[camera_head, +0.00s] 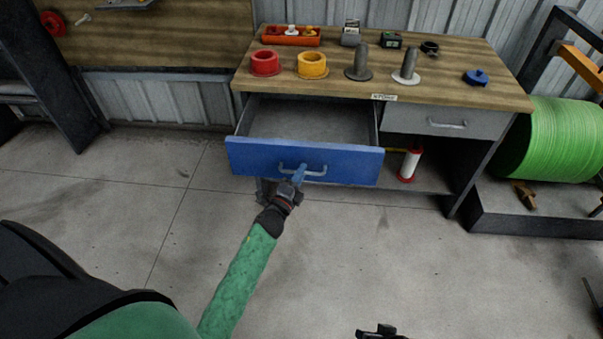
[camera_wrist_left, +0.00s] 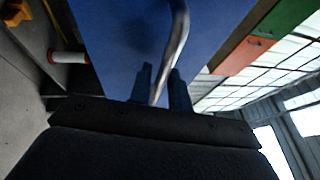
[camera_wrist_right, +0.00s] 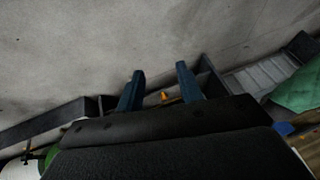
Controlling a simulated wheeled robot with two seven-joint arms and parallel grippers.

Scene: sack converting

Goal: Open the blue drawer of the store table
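The blue drawer (camera_head: 250,158) of the store table (camera_head: 345,83) stands pulled well out, and its grey inside looks empty. Its metal handle (camera_head: 316,172) is on the front face. My left gripper (camera_head: 298,176) is at the handle; in the left wrist view the handle bar (camera_wrist_left: 178,45) passes between its two fingers (camera_wrist_left: 160,85), which are closed around it. The blue drawer front (camera_wrist_left: 120,40) fills much of that view. My right gripper (camera_wrist_right: 160,90) is open and empty, with floor beyond its fingers; only a small part shows at the bottom of the head view (camera_head: 381,332).
On the table top stand a red ring (camera_head: 265,63), a yellow ring (camera_head: 312,65), two grey posts and an orange tray (camera_head: 291,37). A grey drawer (camera_head: 430,122) is shut at the right. A green reel (camera_head: 552,140) stands right of the table. The floor in front is clear.

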